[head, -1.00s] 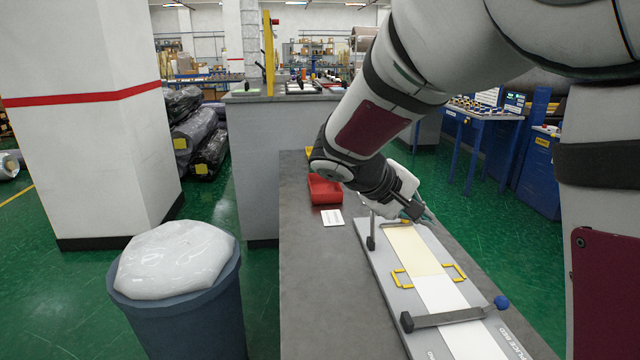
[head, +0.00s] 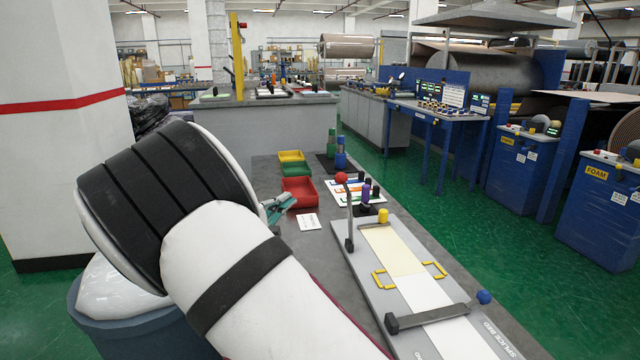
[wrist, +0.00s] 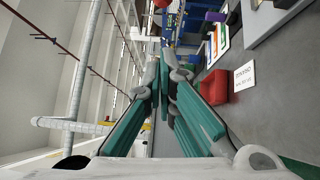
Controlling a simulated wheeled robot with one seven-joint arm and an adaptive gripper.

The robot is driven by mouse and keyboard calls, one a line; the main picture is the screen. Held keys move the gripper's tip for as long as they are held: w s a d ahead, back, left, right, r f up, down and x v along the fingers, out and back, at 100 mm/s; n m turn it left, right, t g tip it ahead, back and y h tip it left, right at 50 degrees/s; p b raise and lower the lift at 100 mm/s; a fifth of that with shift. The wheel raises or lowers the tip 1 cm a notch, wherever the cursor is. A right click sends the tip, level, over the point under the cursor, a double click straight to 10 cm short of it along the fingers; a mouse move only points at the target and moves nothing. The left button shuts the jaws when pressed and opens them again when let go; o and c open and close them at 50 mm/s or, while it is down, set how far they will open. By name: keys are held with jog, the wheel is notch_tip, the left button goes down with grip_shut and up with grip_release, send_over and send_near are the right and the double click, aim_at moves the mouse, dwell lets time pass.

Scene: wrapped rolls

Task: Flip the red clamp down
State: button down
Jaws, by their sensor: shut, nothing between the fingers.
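The red clamp is a grey lever with a red ball knob (head: 341,177). Its bar stands nearly upright from the far left edge of the grey splice bed (head: 365,285). The red knob also shows at the top edge of the wrist view (wrist: 162,4). My gripper (head: 288,203) is to the left of the clamp in the head view, apart from it, partly hidden behind my arm. In the wrist view its teal fingers (wrist: 162,75) are drawn together with nothing between them.
A second clamp with a blue knob (head: 484,297) lies flat across the near bed. Yellow brackets (head: 383,279) flank the pale strip. A red bin (head: 299,192), green bin (head: 296,169) and white card (head: 307,222) lie beyond. A purple-topped item (head: 366,191) stands behind the clamp.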

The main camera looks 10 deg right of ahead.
jog(key=shift+d, duration=0.1)
jog(key=s+d+p+x, duration=0.1)
jog(key=s+d+x, duration=0.1)
jog(key=x, duration=1)
jog(key=shift+w+d+r, duration=0.15)
jog(key=shift+w+d, duration=0.05)
jog(key=shift+w, duration=0.05)
